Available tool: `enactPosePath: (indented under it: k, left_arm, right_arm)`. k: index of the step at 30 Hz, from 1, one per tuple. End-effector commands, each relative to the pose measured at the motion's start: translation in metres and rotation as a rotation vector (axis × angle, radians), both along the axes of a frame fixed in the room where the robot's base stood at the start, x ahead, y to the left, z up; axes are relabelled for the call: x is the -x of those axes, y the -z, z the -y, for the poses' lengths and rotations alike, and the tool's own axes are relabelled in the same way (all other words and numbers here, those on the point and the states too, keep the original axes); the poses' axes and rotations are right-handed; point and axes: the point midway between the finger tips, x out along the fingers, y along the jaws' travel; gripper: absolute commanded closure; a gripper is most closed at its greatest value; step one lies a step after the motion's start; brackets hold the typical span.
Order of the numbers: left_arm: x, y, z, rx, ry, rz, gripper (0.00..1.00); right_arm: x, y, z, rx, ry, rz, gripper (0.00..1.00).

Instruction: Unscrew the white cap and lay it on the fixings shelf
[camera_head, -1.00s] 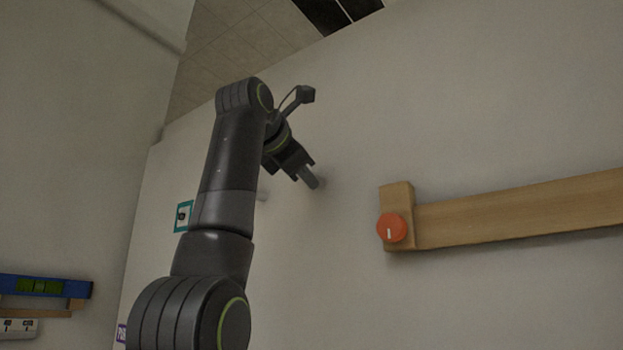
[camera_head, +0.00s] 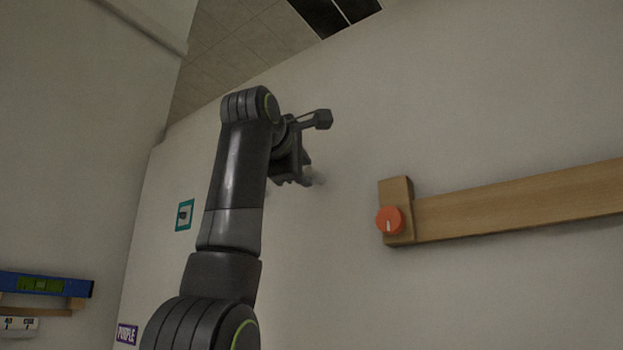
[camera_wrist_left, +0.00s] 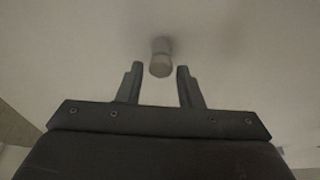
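The white cap (camera_wrist_left: 161,66) shows in the left wrist view as a pale, short round piece on a stub standing out from the wall. In the head view only a faint pale bit (camera_head: 318,179) shows beside my gripper. My left gripper (camera_wrist_left: 158,70) is open, with one finger on each side of the cap's near end; I see gaps on both sides and no clear contact. In the head view the left gripper (camera_head: 298,182) is close to the wall, partly hidden by its own wrist. I cannot pick out the fixings shelf for certain. My right gripper is not in view.
A wooden rail with an orange knob (camera_head: 389,220) is on the wall to the right. At lower left, a blue level (camera_head: 45,286) lies on a wooden ledge (camera_head: 37,303). A teal-framed plate (camera_head: 184,214) and a PURPLE label (camera_head: 127,333) are left of my arm.

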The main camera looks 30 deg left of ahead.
Motion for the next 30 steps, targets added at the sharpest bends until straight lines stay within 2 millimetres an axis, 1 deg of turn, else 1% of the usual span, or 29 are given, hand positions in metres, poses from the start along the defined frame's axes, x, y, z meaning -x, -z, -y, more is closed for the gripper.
enactPosePath:
  k: [1,4,6,11,13,21,28,30]
  left_arm:
    - [0.000,0.003,0.000,-0.054,-0.001,0.005,0.67]
    - [0.000,0.003,-0.001,-0.152,-0.001,0.012,0.67]
    - [0.000,0.002,0.000,-0.199,0.000,0.016,0.67]
    - [0.000,0.001,0.000,-0.253,0.000,0.021,0.67]
    - [0.000,0.002,-0.001,-0.310,0.000,0.025,0.67]
    - [0.000,0.003,-0.001,-0.601,0.000,0.048,0.67]
    - [0.000,0.002,-0.001,-0.701,0.000,0.055,0.67]
    - [-0.001,0.003,-0.002,-0.755,-0.001,0.059,0.67]
  right_arm:
    - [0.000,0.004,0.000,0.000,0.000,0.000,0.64]
    - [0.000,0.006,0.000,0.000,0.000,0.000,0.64]
    - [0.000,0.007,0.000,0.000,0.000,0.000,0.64]
    - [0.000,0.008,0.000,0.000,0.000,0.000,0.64]
    - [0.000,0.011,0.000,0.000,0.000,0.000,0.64]
    - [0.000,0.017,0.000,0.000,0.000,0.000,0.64]
    - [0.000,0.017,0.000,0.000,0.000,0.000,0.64]
    - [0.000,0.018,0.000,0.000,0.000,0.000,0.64]
